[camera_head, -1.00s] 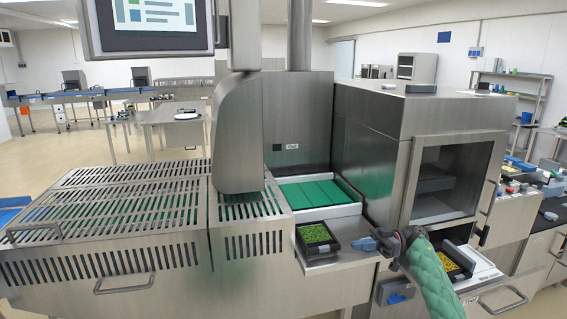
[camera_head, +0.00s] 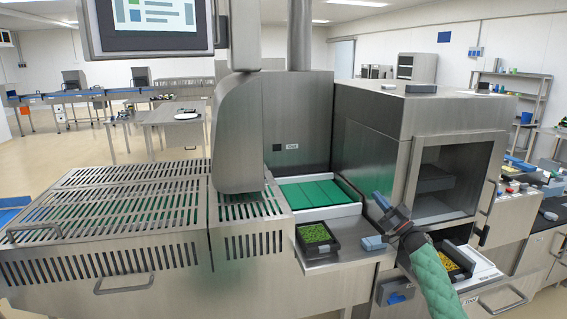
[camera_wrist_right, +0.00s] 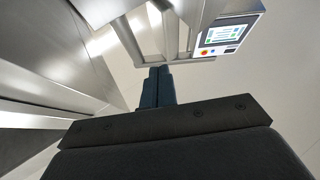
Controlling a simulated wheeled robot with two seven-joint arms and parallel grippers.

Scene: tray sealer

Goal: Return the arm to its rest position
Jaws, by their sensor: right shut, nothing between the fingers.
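My right gripper (camera_head: 380,202) is raised in front of the sealer housing, with its fingers pointing up and to the left. Its fingers are together and empty, as the right wrist view also shows (camera_wrist_right: 157,86). My green-sleeved right arm comes in from the bottom right. My left gripper is in neither view.
A black tray of green peas (camera_head: 318,234) sits on the steel ledge, with a small blue-grey block (camera_head: 372,243) to its right. A tray of yellow food (camera_head: 453,264) is partly hidden behind my arm. The steel sealer chamber (camera_head: 372,142) stands close behind the gripper. A hanging screen (camera_head: 150,20) is at upper left.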

